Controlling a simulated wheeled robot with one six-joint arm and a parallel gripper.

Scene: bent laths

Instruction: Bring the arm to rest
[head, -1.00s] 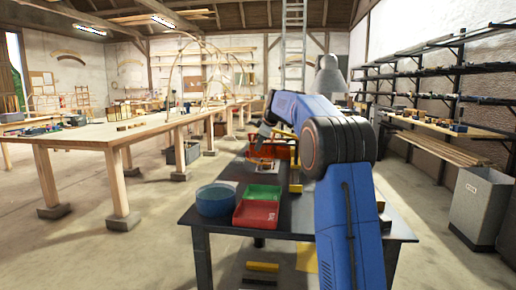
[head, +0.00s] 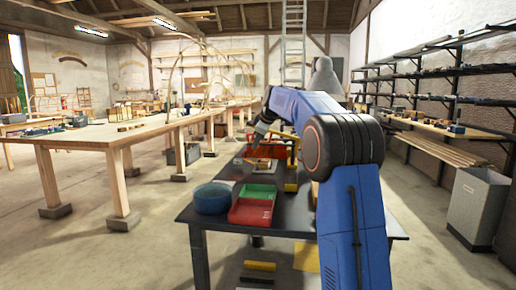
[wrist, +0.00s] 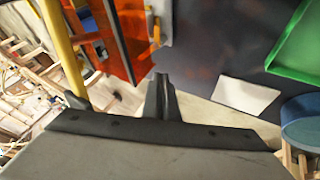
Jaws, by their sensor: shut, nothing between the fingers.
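My gripper (head: 249,143) is at the end of my blue arm, above the far part of the black table, close to the red-orange tray (head: 272,151). In the wrist view my gripper (wrist: 161,82) shows its narrow fingers together with nothing between them. The red-orange tray also shows at the top left of the wrist view (wrist: 115,40). My arm is bent and hides part of the table's right side.
A blue round tub (head: 212,198), a green tray (head: 262,191) and a red tray (head: 250,213) stand at the black table's (head: 290,222) front left. Yellow pieces (head: 291,186) stand near my arm. A long wooden bench (head: 100,136) is left; a grey bin (head: 477,212) is right.

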